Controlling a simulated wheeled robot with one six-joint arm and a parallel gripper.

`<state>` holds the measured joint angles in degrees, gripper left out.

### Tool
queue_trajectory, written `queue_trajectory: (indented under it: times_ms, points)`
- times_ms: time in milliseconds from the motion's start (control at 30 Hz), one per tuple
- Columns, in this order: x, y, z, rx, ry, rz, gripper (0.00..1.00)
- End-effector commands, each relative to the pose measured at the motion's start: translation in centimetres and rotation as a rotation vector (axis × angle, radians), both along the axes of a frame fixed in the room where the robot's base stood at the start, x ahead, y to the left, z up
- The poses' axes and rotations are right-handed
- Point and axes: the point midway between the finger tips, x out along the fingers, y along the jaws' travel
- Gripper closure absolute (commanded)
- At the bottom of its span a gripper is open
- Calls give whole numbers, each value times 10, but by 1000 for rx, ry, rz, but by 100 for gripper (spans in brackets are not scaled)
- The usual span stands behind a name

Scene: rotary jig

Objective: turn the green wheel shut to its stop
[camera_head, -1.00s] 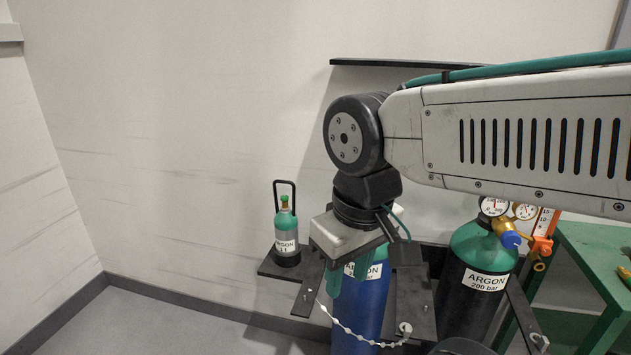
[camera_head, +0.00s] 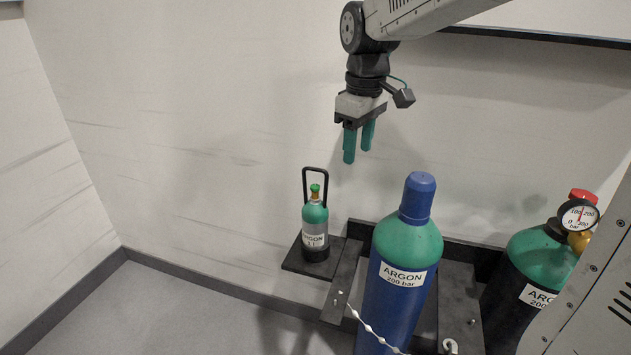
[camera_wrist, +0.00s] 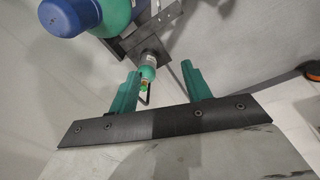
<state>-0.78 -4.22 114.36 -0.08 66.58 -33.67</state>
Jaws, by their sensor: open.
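A small argon bottle (camera_head: 315,230) with a green shoulder and a black carry handle stands upright on a dark ledge. On its neck is a small green top piece (camera_head: 315,188), the only wheel-like green part I see; its shape is too small to tell. It also shows as a green spot (camera_wrist: 144,87) in the wrist view, seen from above between the fingers. My gripper (camera_head: 357,155) has two teal fingers pointing down, apart and empty. It hangs above and right of the small bottle, touching nothing. In the wrist view the fingers (camera_wrist: 160,70) are spread.
A tall blue argon cylinder (camera_head: 395,285) with a blue cap (camera_head: 418,195) stands right of the small bottle. A white chain (camera_head: 368,328) hangs before it. A dark cylinder (camera_head: 508,305) with a gauge (camera_head: 579,217) and red knob (camera_head: 583,195) is farther right. Left is bare wall.

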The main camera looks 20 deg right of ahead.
Motion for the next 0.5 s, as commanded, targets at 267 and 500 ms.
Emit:
queue_trajectory:
  times_ms: [267,500]
  points:
    - [141,8,-64,-12,37,313,52]
    - [213,13,-124,-15,54,508,52]
